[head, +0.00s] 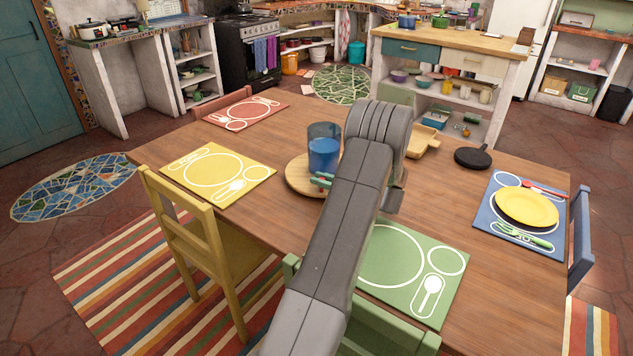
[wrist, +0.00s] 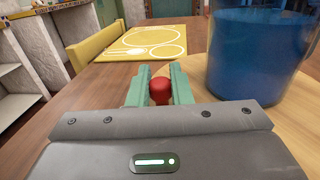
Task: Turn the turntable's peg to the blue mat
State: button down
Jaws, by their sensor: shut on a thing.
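The turntable (head: 298,178) is a round wooden disc near the middle of the table, partly hidden by my arm. Its red peg (wrist: 159,91) stands between the teal fingers of my gripper (wrist: 160,86) in the wrist view. My gripper (head: 322,181) is shut on the peg at the disc's near side. A blue tumbler-like vessel (head: 323,152) stands on the disc and also shows close by at the right of the wrist view (wrist: 255,50). The blue mat (head: 484,222) lies at the table's right end, away from the peg, with a yellow plate (head: 527,206) on it.
A yellow mat (head: 217,174) lies left of the turntable, a red mat (head: 240,113) behind it, and a green mat (head: 410,268) at the near side, partly behind my arm. A black pan (head: 472,158) and a wooden tray (head: 424,142) stand right of the turntable. Chairs edge the table.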

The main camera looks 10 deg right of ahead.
jog(key=shift+s+d, duration=0.25)
jog(key=shift+d, duration=1.05)
jog(key=shift+d+b, duration=0.35)
jog(key=shift+d, duration=0.65)
jog(key=shift+w+d+r, duration=0.1)
jog(key=shift+w+d, duration=0.05)
jog(key=shift+d, duration=0.45)
jog(key=shift+w+d, duration=0.15)
jog(key=shift+d, duration=0.4)
jog(key=shift+w+d, duration=0.4)
jog(key=shift+d, duration=0.4)
jog(key=shift+w+d+n+g+y+b, duration=0.3)
jog(key=shift+d+n+g+y, duration=0.3)
jog(key=shift+g, duration=0.25)
jog(key=shift+w+d+n+g+y+b, duration=0.15)
jog(key=shift+w+d+n+g+y, duration=0.3)
jog(key=shift+n+g, duration=0.35)
jog(key=shift+d+g+y, duration=0.1)
jog(key=shift+g+y, duration=0.15)
jog(key=shift+g, duration=0.1)
jog(key=c, duration=1.3)
grip_release()
jog(key=shift+c, duration=0.2)
